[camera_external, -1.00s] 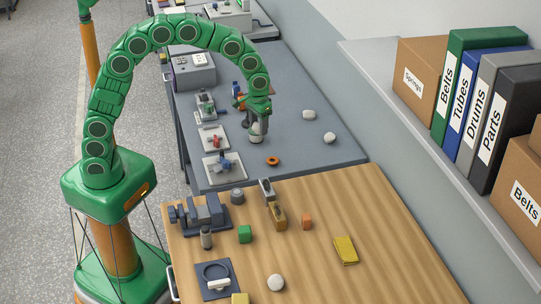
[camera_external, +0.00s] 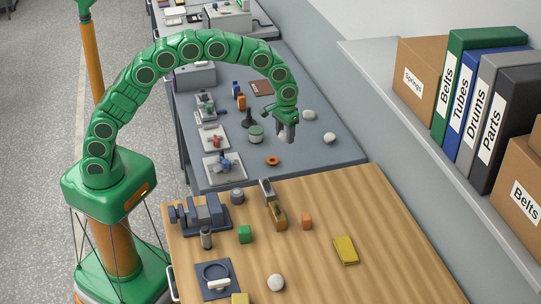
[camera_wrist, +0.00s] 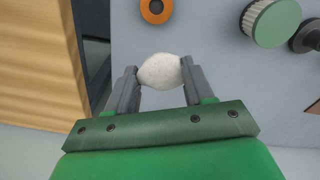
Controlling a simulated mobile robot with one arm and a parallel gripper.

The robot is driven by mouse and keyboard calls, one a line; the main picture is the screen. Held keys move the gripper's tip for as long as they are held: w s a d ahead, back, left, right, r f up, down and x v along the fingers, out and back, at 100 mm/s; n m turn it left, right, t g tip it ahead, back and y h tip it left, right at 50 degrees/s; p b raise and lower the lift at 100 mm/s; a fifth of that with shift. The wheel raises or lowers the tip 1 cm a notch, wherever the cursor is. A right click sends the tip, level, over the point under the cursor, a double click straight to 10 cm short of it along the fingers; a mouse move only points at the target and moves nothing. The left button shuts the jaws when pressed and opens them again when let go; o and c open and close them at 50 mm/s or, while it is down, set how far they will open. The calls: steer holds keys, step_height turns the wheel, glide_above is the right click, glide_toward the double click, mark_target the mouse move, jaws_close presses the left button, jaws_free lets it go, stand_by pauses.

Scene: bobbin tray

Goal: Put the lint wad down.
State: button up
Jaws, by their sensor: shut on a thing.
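The lint wad (camera_wrist: 160,71) is a whitish, rounded lump, pinched between the two fingers of my gripper (camera_wrist: 158,78) in the wrist view. In the external view my gripper (camera_external: 287,138) points down over the grey table (camera_external: 310,160), to the right of a green-topped bobbin (camera_external: 256,134). The wad is mostly hidden by the fingers there, with a pale edge showing. I cannot tell how far it is above the table. The bobbin (camera_wrist: 272,20) also shows at the upper right of the wrist view, apart from the wad.
Two white lumps (camera_external: 309,115) (camera_external: 329,138) lie right of my gripper. An orange ring (camera_external: 273,161) lies nearer the wooden table (camera_external: 350,200). A dark spindle (camera_external: 248,118) stands behind the bobbin. White trays (camera_external: 224,170) line the left side. Grey surface is clear around the ring.

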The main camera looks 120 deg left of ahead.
glide_above(297, 158)
steer(key=shift+f, duration=4.2)
steer(key=shift+f, duration=0.1)
steer(key=o, duration=1)
step_height(297, 158, up, 12)
steer(key=shift+r, duration=0.2)
